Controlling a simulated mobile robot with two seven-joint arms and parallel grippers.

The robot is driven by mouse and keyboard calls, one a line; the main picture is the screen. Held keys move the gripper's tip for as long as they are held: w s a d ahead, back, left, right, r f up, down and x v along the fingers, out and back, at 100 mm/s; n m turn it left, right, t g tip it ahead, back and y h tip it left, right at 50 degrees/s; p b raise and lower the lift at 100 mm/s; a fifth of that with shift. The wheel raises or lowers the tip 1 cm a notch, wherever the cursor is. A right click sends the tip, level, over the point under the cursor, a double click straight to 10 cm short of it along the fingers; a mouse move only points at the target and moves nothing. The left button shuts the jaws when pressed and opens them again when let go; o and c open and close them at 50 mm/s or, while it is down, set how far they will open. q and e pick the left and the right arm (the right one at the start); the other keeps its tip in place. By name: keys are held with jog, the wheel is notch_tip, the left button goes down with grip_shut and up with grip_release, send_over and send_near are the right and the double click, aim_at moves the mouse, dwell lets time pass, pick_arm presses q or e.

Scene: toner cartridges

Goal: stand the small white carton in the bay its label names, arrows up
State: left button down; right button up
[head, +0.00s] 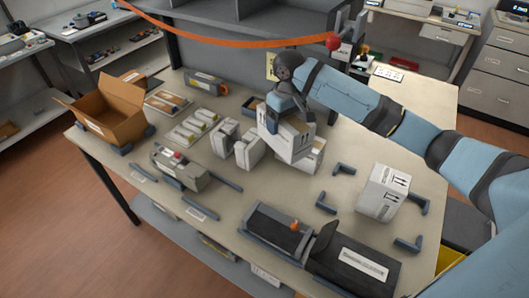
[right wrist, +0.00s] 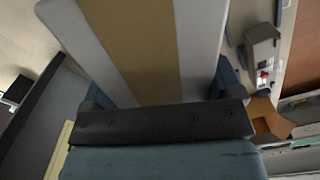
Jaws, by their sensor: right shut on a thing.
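My right gripper (head: 283,103) is shut on a white carton (head: 283,130) above the middle of the table. In the right wrist view the carton (right wrist: 150,45) fills the space between the fingers, with a tan tape strip down its face. Smaller white cartons stand upright to the left (head: 225,138), (head: 249,150). A white carton with up arrows (head: 380,195) stands among dark corner brackets (head: 408,243) at the right. My left gripper is not in view.
An open brown box (head: 105,118) stands at the table's back left. A grey device (head: 178,168) and dark trays (head: 275,232) lie along the front. A grey shelf (head: 245,50) rises behind, with an orange band (head: 230,42) across it. Bare tabletop (head: 265,190) lies front of centre.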

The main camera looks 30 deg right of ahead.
notch_tip(320, 180, down, 18)
jog(key=shift+r+p, duration=0.1)
jog(key=shift+p, duration=0.25)
jog(key=o, duration=1)
jog(key=shift+c, duration=0.2)
